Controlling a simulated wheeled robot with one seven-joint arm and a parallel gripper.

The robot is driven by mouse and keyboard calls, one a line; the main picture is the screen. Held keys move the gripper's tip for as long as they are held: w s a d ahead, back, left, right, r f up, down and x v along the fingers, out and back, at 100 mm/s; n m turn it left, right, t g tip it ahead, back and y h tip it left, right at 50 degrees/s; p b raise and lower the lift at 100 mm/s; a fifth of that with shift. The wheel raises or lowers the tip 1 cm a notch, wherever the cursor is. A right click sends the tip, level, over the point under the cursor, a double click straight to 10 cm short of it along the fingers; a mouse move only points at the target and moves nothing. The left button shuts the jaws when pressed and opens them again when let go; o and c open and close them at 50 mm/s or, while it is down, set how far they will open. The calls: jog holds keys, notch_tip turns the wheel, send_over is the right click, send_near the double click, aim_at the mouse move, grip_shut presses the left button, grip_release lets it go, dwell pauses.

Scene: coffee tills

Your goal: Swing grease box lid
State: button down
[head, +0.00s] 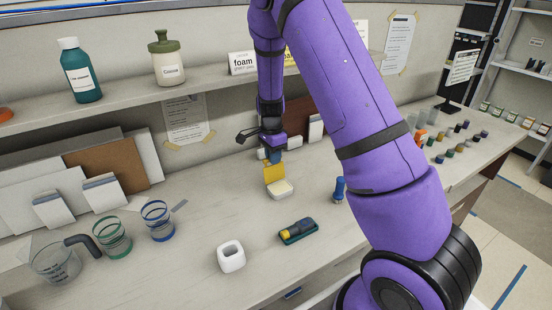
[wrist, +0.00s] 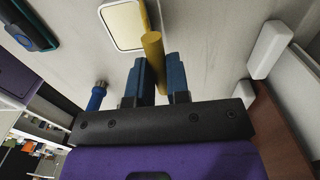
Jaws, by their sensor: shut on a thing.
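The grease box (head: 282,190) is a small whitish box on the bench; its open top also shows in the wrist view (wrist: 122,24). Its yellow lid (head: 274,174) stands raised, roughly upright, at the box's back edge. The lid shows nearly edge-on in the wrist view (wrist: 153,55). My gripper (head: 272,156) is above and behind the box, with its blue fingers shut on the lid's upper edge. In the wrist view the fingers (wrist: 160,75) lie on both sides of the lid. The hinge is too small to make out.
A green tray with a yellow-and-blue item (head: 298,232), a white open container (head: 231,257) and a blue-handled tool (head: 339,189) are nearby. Glass cups (head: 158,222) stand to the left. White boards and boxes (head: 316,128) lean behind my gripper.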

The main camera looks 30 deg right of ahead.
jog(key=shift+w+f, duration=0.1)
jog(key=shift+w, duration=0.5)
jog(key=c, duration=1.1)
grip_release()
jog(key=shift+w, duration=0.15)
